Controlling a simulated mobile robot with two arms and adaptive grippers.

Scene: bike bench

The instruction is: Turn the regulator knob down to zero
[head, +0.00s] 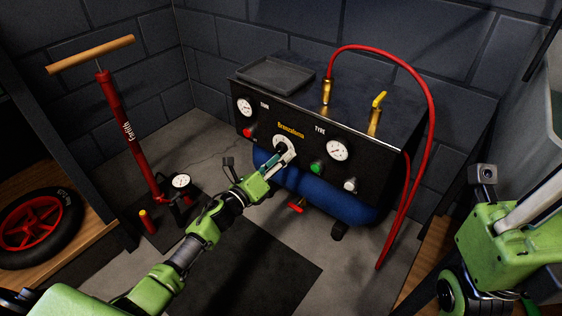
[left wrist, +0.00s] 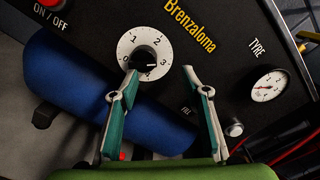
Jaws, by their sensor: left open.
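The regulator knob (left wrist: 146,57) is black on a white round dial (left wrist: 123,45) numbered 0 to 4, on the front panel of a black compressor. A small pale mark shows on the knob's lower right side; its exact reading is too small to tell. In the head view the dial (head: 291,147) is partly hidden by my left gripper (head: 274,157). My left gripper (left wrist: 158,73) is open and empty. Its left fingertip overlaps the dial's lower edge, and its right fingertip is right of the dial. I cannot tell if either touches. My right gripper's fingers are not visible.
A green button (head: 316,167), a tyre gauge (head: 337,150) and a red switch (head: 249,132) are on the panel. A blue tank (head: 335,198) lies below. A red hose (head: 430,110) arches at the right. A red floor pump (head: 125,125) stands left.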

